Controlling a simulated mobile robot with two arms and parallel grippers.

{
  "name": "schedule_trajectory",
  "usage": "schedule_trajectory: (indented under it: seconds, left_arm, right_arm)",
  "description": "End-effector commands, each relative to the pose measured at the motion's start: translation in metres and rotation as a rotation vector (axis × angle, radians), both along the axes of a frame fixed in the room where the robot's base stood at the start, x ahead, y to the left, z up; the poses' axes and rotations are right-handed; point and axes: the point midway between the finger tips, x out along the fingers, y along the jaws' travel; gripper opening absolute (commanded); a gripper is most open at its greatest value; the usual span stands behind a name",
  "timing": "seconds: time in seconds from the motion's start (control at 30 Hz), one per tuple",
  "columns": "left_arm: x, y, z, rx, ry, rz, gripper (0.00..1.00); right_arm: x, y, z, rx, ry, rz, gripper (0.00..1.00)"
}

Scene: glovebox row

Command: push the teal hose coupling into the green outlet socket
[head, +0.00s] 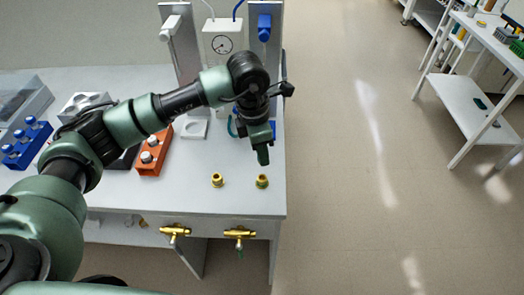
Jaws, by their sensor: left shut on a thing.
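My left gripper (262,156) points down above the bench top, its dark green fingers shut. A teal-blue curved piece, apparently hose (232,127), shows just left of it. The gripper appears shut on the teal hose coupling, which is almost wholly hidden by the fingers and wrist. Two small brass-yellow fittings (217,180) stand near the front edge; the right fitting (262,181) is just below the fingertips in the picture, apart from them. I cannot tell for sure which fitting is the green outlet socket. A small green tip (240,253) shows under the right brass tap.
An orange block (154,152) and a blue block (27,145) with round silvery tops stand left. A gauge box (222,42) stands between posts with a white handle (171,27) and a blue handle (264,27). Brass taps (175,231) jut from the front.

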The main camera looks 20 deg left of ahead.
Motion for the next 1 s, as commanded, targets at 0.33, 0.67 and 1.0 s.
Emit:
schedule_trajectory:
  seconds: [0.33, 0.67, 1.0]
  left_arm:
    - [0.0, 0.0, -0.039, 0.0, 0.0, 0.001, 0.0]
    - [0.0, 0.0, -0.047, 0.0, 0.0, 0.001, 0.0]
    - [0.0, 0.0, -0.047, 0.0, 0.0, 0.001, 0.0]
  right_arm:
    - [0.003, 0.006, -0.036, 0.007, -0.005, 0.001, 0.35]
    - [0.005, 0.0, -0.043, 0.0, -0.007, 0.001, 0.35]
    - [0.006, -0.003, -0.042, -0.003, -0.009, 0.0, 0.35]
